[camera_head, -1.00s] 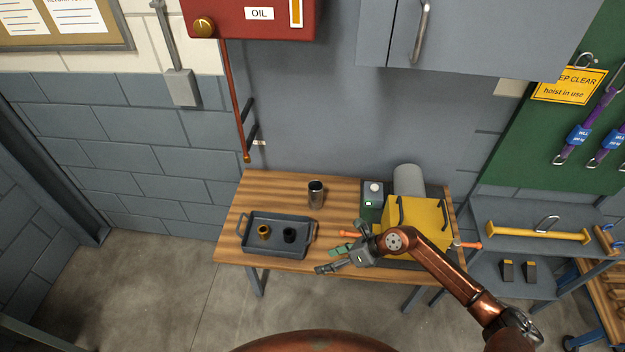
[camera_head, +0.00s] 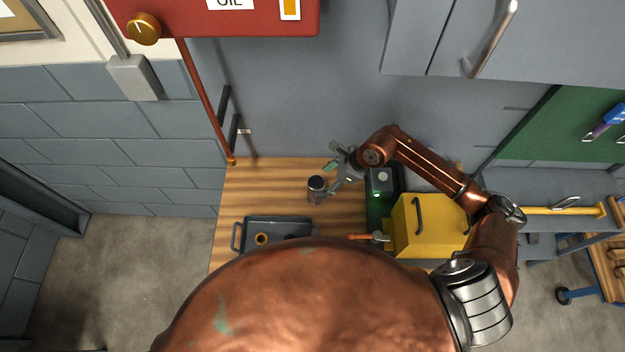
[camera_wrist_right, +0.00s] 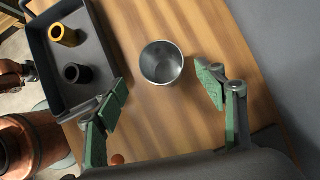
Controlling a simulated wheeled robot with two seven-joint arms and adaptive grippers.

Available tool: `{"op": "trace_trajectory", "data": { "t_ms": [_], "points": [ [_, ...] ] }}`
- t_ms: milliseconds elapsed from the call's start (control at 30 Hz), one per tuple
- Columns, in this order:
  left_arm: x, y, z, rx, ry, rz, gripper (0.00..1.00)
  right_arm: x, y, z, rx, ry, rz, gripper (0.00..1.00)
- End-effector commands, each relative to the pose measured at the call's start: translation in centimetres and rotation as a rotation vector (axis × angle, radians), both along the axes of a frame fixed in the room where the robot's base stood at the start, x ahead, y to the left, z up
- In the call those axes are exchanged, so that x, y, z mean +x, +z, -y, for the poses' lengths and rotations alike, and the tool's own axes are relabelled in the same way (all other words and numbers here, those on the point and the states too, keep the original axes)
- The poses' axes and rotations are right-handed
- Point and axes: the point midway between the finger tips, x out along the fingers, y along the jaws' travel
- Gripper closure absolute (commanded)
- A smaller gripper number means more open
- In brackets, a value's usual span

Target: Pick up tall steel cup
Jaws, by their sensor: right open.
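The tall steel cup (camera_head: 317,190) stands upright on the wooden table, left of my right gripper (camera_head: 334,178) in the head view. In the right wrist view the cup (camera_wrist_right: 162,64) shows its open mouth, a little beyond and between the green-padded fingers of my right gripper (camera_wrist_right: 160,100). The fingers are spread apart, and no contact with the cup shows. My left gripper is not in view.
A grey tray (camera_head: 246,224) lies on the table, with a brass ring-like part (camera_wrist_right: 62,34) and a black one (camera_wrist_right: 76,73). A yellow casing (camera_head: 437,222) and a green-lit box (camera_head: 381,183) stand to the right. Bare wood surrounds the cup.

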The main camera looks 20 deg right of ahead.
Motion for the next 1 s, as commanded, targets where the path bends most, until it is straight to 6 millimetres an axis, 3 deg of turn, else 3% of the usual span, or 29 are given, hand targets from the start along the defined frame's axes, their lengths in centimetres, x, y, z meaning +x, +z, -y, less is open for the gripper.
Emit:
{"op": "trace_trajectory", "data": {
  "t_ms": [200,633,933,1000],
  "points": [
    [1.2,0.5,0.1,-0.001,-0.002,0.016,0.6,0.4,-1.7,-0.8,0.001,-0.003,-0.002,0.36],
    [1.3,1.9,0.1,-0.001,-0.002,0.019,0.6,2.0,-6.4,-2.6,0.002,-0.001,-0.001,0.36],
    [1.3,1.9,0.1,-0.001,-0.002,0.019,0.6,2.1,-6.9,-2.8,-0.001,0.0,0.001,0.36],
    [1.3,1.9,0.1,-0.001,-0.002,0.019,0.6,2.1,-6.9,-2.8,0.0,0.001,0.0,0.41]
  ]
}}
